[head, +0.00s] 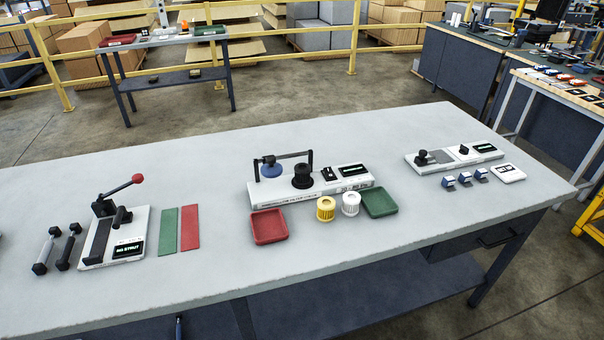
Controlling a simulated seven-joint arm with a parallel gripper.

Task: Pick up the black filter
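The black filter (302,177) appears to be the dark ribbed cylinder standing upright on the white test station (285,190) in the middle of the table. A black frame with a crossbar rises around and behind it, and a round blue part (270,170) sits just to its left. A yellow filter (326,208) and a white filter (350,204) stand on the table in front of the station. My gripper is not in view.
A red tray (269,226) lies left of the loose filters and a green tray (379,203) right of them. A lever press (117,230) stands at left. Another white station (455,158) with small blue-and-white blocks is at right. The table's front area is clear.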

